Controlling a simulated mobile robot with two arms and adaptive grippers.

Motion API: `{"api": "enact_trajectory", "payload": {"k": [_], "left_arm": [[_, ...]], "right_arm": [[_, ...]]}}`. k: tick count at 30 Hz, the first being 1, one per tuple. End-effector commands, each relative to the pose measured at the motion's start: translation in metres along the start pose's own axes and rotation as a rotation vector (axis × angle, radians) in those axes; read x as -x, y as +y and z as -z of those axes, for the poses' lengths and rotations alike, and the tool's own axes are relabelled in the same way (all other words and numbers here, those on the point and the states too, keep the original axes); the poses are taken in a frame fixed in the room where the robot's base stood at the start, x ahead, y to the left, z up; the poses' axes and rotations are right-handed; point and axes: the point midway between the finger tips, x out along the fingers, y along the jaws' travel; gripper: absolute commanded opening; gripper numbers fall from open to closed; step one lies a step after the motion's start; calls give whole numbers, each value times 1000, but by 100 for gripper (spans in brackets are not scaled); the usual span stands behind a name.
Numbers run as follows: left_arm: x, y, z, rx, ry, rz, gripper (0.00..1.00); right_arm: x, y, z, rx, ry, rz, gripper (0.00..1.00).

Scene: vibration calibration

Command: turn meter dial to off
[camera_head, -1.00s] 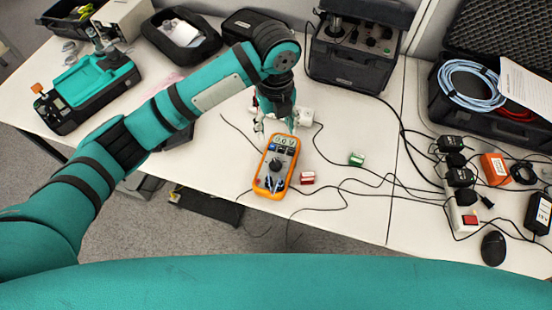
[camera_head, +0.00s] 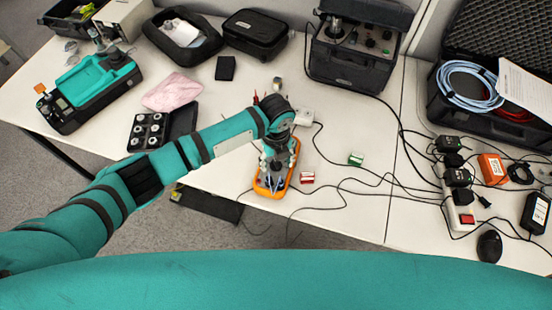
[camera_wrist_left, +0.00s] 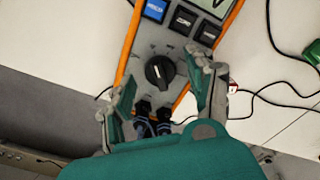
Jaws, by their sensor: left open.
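The orange meter (camera_head: 259,187) lies on the white table, mostly hidden under my left gripper and wrist in the head view. In the left wrist view the meter (camera_wrist_left: 129,47) shows its grey face, several buttons and part of its display. Its black dial (camera_wrist_left: 159,72) has a light pointer mark. Two dark probe plugs sit in the sockets below the dial. My left gripper (camera_wrist_left: 160,92) is open over the meter, one finger on each side of the lower face, with the dial just beyond and between the fingertips. My right gripper is not in view.
A small red and white block (camera_head: 307,178) and a green block (camera_head: 356,159) lie right of the meter. Black cables cross the table there. A dark shaker case (camera_head: 345,72) stands behind. The table's front edge is close to the meter.

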Motion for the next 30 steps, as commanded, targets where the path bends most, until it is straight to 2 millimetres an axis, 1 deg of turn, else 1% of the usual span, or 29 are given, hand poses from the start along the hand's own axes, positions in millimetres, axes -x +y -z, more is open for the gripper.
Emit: {"api": "enact_trajectory", "payload": {"k": [6,19,26,30], "left_arm": [[0,0,0,0,0,0,57],[0,0,0,0,0,0,1],[1,0,0,21,1,0,1],[2,0,0,77,3,0,1]], "right_arm": [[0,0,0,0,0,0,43],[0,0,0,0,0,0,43],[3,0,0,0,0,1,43],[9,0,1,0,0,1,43]]}}
